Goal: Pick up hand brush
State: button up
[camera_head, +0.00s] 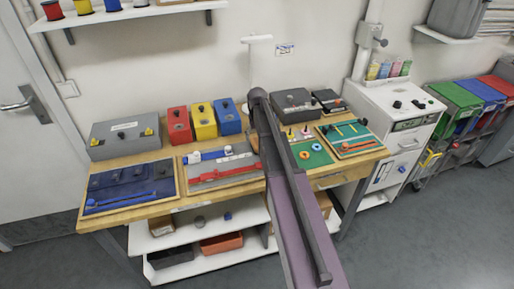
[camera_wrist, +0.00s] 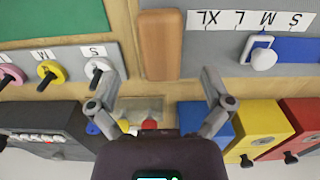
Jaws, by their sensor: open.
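The hand brush, as far as I can tell, is the plain brown wooden block (camera_wrist: 159,45) lying lengthwise at the edge of a grey board in the wrist view. No bristles show. In the head view a small brown piece of it (camera_head: 253,143) shows beside my arm, which hides the rest. My gripper (camera_wrist: 158,75) is open and empty in the wrist view. Its fingers stand on either side of the block's near end, apart from it. I cannot tell the height between them. In the head view my arm hides the gripper.
Grey board with size letters (camera_wrist: 225,66) lies right of the block; another with coloured knobs (camera_wrist: 60,62) lies left. A clear small box (camera_wrist: 140,108) sits between the fingers. Blue (camera_wrist: 190,115), yellow (camera_wrist: 255,125) and dark grey (camera_wrist: 45,120) boxes stand close by at the wall.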

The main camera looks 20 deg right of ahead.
aim_at(257, 143)
jog(key=shift+f+b, duration=2.05)
jog(key=shift+f, duration=0.2)
jog(key=c, duration=1.3)
